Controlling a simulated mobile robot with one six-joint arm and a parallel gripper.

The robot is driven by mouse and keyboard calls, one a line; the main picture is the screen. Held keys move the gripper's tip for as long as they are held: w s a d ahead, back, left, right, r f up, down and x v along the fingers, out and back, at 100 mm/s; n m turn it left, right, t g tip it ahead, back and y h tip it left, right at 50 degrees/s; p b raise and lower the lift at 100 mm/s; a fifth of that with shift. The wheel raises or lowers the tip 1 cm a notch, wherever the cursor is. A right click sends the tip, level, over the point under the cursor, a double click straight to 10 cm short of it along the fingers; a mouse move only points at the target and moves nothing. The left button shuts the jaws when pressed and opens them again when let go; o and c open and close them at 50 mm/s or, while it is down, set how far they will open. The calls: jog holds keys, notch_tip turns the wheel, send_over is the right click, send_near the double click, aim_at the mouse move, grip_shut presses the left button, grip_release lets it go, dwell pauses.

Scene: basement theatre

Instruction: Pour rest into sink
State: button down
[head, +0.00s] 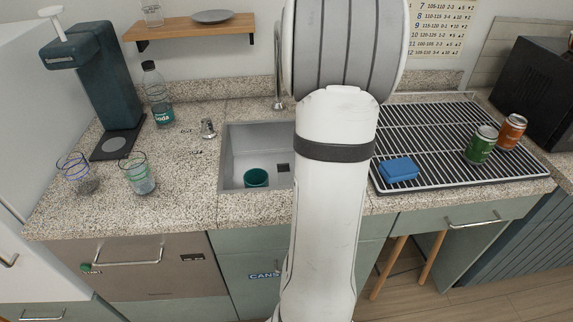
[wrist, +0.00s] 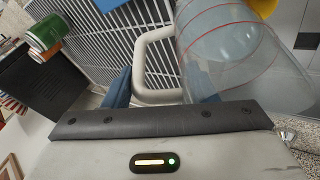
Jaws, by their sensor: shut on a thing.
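The sink (head: 235,150) is set into the speckled counter, left of my arm in the head view. A dark teal cup (head: 256,178) is in its basin. In the wrist view my gripper (wrist: 160,92) is shut on the pale handle of a clear jug (wrist: 222,50) with red rings. The jug lies across the upper right of that view. Its contents are hard to make out, and I cannot tell how far it is tilted. In the head view my arm hides the gripper and the jug.
Two glasses (head: 138,175) (head: 76,172), a bottle (head: 157,98) and a dark teal machine (head: 105,85) stand on the left counter.

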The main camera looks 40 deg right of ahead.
jog(key=shift+w+a+f+h+b, duration=0.35)
jog(key=shift+w+f+b, duration=0.15)
jog(key=shift+f+b, duration=0.15)
jog(key=shift+w+a+f+g, duration=0.1)
jog(key=shift+w+a+g, duration=0.15)
jog(key=shift+g, duration=0.15)
jog(key=shift+w+a+r+n+g+h+b, duration=0.3)
jog(key=shift+w+a+g+h, duration=0.15)
jog(key=shift+g+h, duration=0.1)
jog(key=shift+w+a+r+n+g+h+p, duration=0.1)
jog(key=shift+w+a+n+g+h+p, duration=0.2)
jog(key=shift+w+a+g+h, duration=0.65)
jog(key=shift+w+a+n+g+h+p, duration=0.2)
jog(key=shift+w+a+g+h+p, duration=0.1)
jog(key=shift+w+g+h, duration=0.25)
jog(key=shift+w+a+n+g+h+p, duration=0.2)
jog(key=shift+w+a+g+h+p, duration=0.1)
jog(key=shift+h, duration=0.3)
dwell(0.5)
